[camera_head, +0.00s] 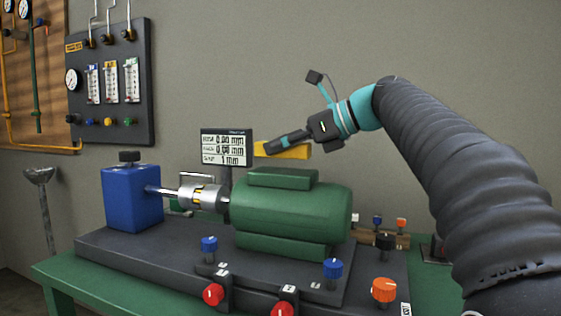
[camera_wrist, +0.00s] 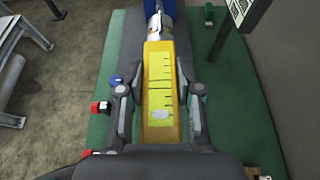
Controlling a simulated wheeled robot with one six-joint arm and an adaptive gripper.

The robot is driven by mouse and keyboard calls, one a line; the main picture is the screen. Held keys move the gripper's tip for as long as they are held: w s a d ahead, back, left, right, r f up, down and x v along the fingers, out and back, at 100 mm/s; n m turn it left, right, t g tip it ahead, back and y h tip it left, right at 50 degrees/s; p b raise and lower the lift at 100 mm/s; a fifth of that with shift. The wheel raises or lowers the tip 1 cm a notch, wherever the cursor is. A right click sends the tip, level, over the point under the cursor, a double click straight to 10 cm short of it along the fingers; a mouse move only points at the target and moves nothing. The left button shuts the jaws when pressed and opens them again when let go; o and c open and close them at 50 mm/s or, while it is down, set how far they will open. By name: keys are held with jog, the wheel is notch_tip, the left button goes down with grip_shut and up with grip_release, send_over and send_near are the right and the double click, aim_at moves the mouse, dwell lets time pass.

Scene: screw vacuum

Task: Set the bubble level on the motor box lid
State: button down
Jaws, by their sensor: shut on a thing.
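The bubble level is a yellow bar (camera_head: 292,151) held in my gripper (camera_head: 277,145) above the green motor. In the wrist view the level (camera_wrist: 159,87) lies lengthwise between my two fingers (camera_wrist: 159,95), with dark marks and a pale oval on its face. The motor box lid is the flat green block (camera_head: 283,178) on top of the motor (camera_head: 295,210). In the head view the level shows above the lid with a gap between them. The lid is hidden beneath the level and gripper in the wrist view.
A display (camera_head: 225,149) stands behind the motor. A blue block (camera_head: 132,197) and silver coupling (camera_head: 201,195) are at its left. Blue knobs (camera_head: 333,268), red knobs (camera_head: 213,294) and an orange knob (camera_head: 384,289) line the front of the dark base (camera_head: 130,253).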

aim_at(310, 145)
jog(key=shift+f, duration=1.2)
jog(key=shift+f, duration=0.15)
jog(key=c, duration=0.8)
grip_release()
jog(key=shift+o, duration=0.2)
jog(key=shift+d+r, duration=0.25)
jog(key=shift+r, duration=0.05)
jog(key=p+v, duration=0.1)
jog(key=v, duration=1)
jog(key=shift+s+d, duration=0.1)
jog(key=shift+d, duration=0.15)
